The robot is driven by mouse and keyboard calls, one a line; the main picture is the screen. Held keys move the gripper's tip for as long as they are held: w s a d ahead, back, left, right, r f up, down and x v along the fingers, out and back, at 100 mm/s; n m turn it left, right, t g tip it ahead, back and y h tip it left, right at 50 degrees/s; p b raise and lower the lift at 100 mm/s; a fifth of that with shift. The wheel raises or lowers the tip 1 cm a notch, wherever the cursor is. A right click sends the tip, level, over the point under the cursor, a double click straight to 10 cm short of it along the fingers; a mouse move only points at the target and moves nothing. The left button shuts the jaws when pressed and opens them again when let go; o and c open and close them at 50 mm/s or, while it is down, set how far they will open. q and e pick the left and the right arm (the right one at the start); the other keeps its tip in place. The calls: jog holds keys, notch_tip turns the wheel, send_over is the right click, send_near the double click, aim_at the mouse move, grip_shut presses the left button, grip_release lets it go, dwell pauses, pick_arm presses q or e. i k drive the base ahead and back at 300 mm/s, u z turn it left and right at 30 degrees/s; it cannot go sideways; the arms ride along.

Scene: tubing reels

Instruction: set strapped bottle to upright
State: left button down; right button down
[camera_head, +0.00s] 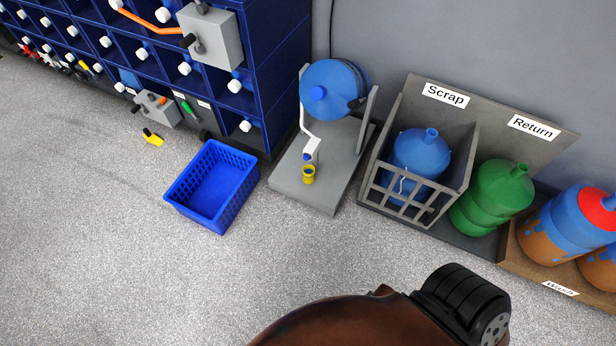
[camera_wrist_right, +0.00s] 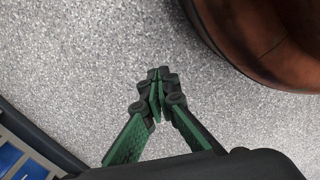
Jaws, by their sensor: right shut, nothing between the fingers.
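A blue bottle (camera_head: 336,84) lies tilted in a grey cradle stand (camera_head: 315,188), with its capped neck facing toward the camera. A dark clip shows at its right side; I cannot make out the strap itself. A white crank-like handle (camera_head: 308,120) hangs at the left front of the stand, with a yellow cup-shaped part (camera_head: 309,174) below it on the base. My right gripper (camera_wrist_right: 159,78) shows in the right wrist view, shut and empty above the speckled floor, with the bottle out of that view. My left gripper is in neither view.
A blue basket (camera_head: 212,187) stands on the floor left of the stand. A grey caged bin (camera_head: 411,195) marked Scrap holds another blue bottle (camera_head: 420,150); a green bottle (camera_head: 492,197) stands beside it. Blue shelving (camera_head: 275,60) is at the upper left.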

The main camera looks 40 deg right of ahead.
aim_at(329, 89)
jog(key=z, duration=1.8)
jog(key=k, duration=0.6)
jog(key=z, duration=1)
jog(key=i, duration=0.75)
jog(key=u, duration=0.5)
jog(key=i, duration=0.8)
jog(key=u, duration=0.7)
